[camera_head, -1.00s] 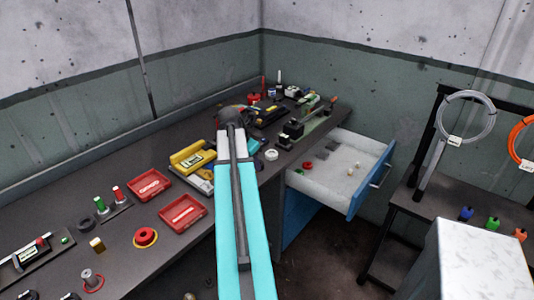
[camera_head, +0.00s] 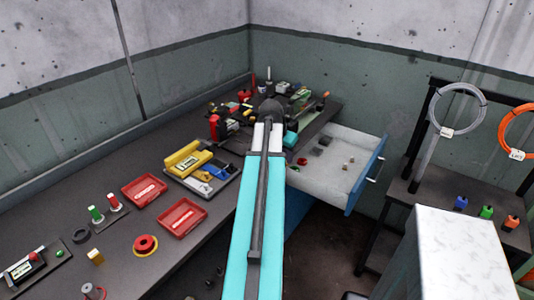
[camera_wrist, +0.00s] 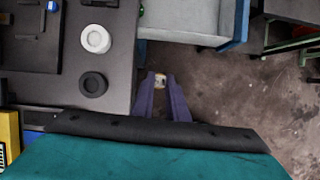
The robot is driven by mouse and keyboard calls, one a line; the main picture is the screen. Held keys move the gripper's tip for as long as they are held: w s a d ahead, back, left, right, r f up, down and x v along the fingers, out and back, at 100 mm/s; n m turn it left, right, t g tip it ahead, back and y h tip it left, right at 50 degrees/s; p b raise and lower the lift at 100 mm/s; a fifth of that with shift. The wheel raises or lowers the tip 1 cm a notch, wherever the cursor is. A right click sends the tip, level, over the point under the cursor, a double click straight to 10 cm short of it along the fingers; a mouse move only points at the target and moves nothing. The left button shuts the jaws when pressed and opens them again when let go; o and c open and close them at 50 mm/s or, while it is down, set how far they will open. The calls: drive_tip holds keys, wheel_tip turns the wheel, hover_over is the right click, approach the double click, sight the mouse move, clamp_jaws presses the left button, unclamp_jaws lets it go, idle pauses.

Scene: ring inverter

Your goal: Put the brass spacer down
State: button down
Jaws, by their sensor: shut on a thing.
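In the wrist view my gripper (camera_wrist: 161,77) is shut on the brass spacer (camera_wrist: 160,84), a small pale, yellowish piece between the fingertips. From above, it shows just to the right of the dark bench's edge, over the brown floor, below the open drawer in the picture. How high it is held I cannot tell. In the head view my arm reaches towards the drawer's left side and hides the fingers and spacer.
The open white drawer (camera_head: 325,172) with a blue front holds a few small loose parts. A white ring (camera_wrist: 95,39) and a black ring (camera_wrist: 93,84) lie on the bench (camera_wrist: 117,62) left of my gripper.

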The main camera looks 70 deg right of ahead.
drive_tip(key=w+d+p, duration=0.1)
drive_tip(key=w+d, duration=0.2)
drive_tip(key=w+d+f+p, duration=0.1)
drive_tip(key=w+d+p, duration=0.1)
drive_tip(key=w+d, duration=0.2)
drive_tip(key=w+d+p, duration=0.1)
drive_tip(key=w+d, duration=0.3)
drive_tip(key=shift+w+f+p, duration=0.2)
drive_tip(key=shift+w+p, duration=0.05)
drive_tip(key=shift+p, duration=0.15)
drive_tip(key=shift+f, duration=0.15)
idle(0.4)
drive_tip(key=shift+f+p, duration=0.95)
drive_tip(key=shift+f, duration=0.7)
drive_tip(key=shift+f, duration=0.15)
drive_tip(key=c, duration=1.7)
unclamp_jaws()
drive_tip(key=shift+c, duration=0.2)
drive_tip(key=shift+r, duration=0.25)
